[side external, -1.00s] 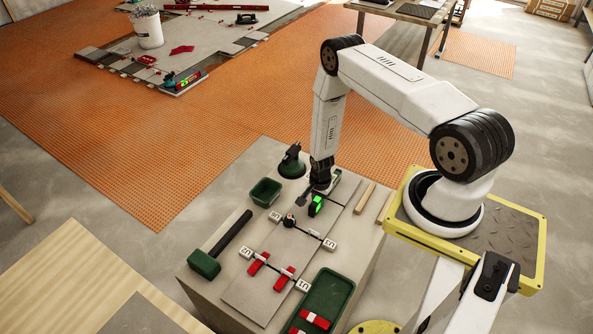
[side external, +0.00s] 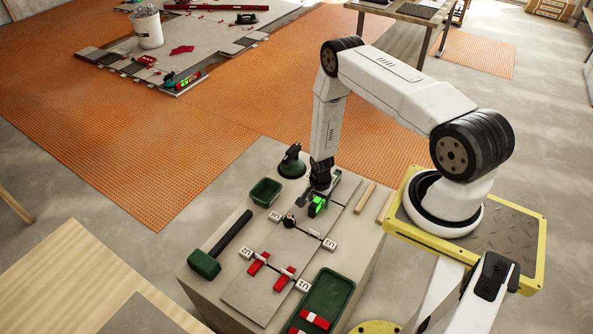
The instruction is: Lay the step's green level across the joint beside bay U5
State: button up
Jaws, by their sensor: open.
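The green level (side external: 318,206) lies on the grey tile strip on the bench, under my gripper, with its bright green face toward the camera. My gripper (side external: 320,190) is open and low over the level, hiding its middle. I cannot tell whether the fingers touch it. Thin dark joints cross the strip in front of the level, with white tags at their ends: two at the nearer joint (side external: 303,285) and two at the farther one (side external: 330,244). The tags' lettering is too small to read surely, so I cannot tell which is U5.
Red wedges (side external: 285,274) sit at the nearer joint. A mallet (side external: 206,262) lies at the left and a green tray (side external: 330,297) at the front right. A green bin (side external: 265,191) and a suction cup (side external: 292,163) stand behind. Wooden strips (side external: 364,197) lie at the right.

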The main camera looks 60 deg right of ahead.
jog(key=shift+r, duration=0.15)
jog(key=shift+r, duration=3.8)
jog(key=shift+w+r, duration=0.1)
jog(key=shift+r, duration=0.05)
jog(key=w+a+r+n, duration=0.1)
jog(key=a+r+n, duration=0.2)
jog(key=r, duration=0.3)
jog(key=w+a+r+n+t, duration=0.1)
jog(key=a+r+n, duration=0.2)
jog(key=r, duration=0.4)
jog(key=w+a+r+n, duration=0.2)
jog(key=a+r+n, duration=0.1)
jog(key=r, duration=0.3)
jog(key=s+a+r+n+t, duration=0.1)
jog(key=s+a+r+n, duration=0.7)
jog(key=r, duration=0.4)
jog(key=shift+a+r+n+t, duration=0.2)
jog(key=shift+a+n+t, duration=0.1)
jog(key=shift+a+n, duration=0.15)
